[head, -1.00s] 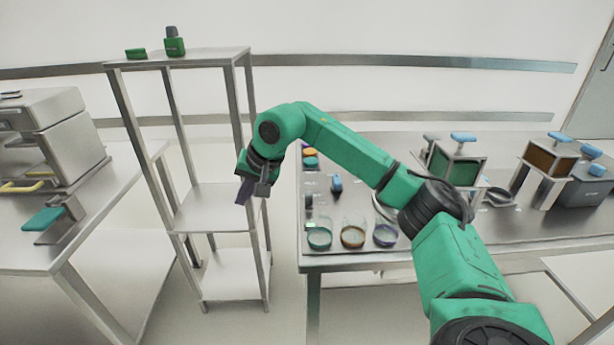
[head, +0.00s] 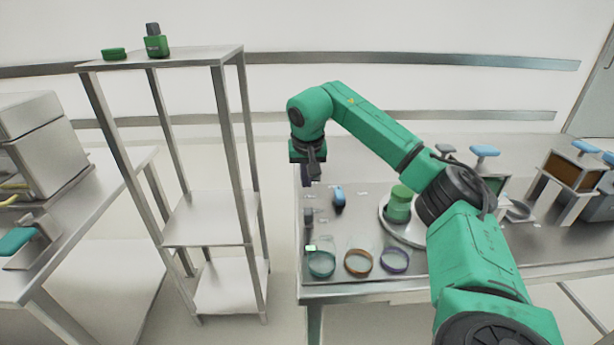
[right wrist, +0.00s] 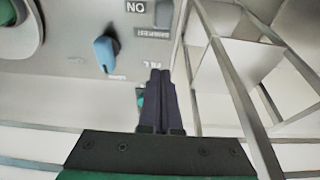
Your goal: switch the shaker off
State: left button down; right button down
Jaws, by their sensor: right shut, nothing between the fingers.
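A dark upright switch (head: 308,217) stands at the table's left edge, above a small lit green lamp (head: 310,248). It also shows in the right wrist view (right wrist: 164,14), beside upside-down labels reading "ON" and apparently "SHAKER". A blue knob (head: 338,197) sits to its right; it also shows in the right wrist view (right wrist: 105,52). The round shaker plate (head: 405,236) carries a green container (head: 398,205) and is partly hidden by my right arm. My right gripper (head: 307,180) is shut and empty, pointing down near the table's left edge, apart from the switch. My left gripper is out of view.
Several coloured rings, including a teal one (head: 321,264), lie along the table's front. A metal shelf rack (head: 211,217) stands just left of the table, with a gap between. Block stands with blue handles (head: 484,151) stand at the right.

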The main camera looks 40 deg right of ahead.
aim_at(308, 216)
jog(key=x, duration=0.5)
jog(key=shift+f, duration=0.25)
jog(key=s+a, duration=0.2)
jog(key=s, duration=0.1)
jog(key=shift+s+a+r+p, duration=0.15)
jog(key=shift+a+r+p, duration=0.05)
jog(key=shift+p, duration=0.2)
jog(key=shift+f, duration=0.1)
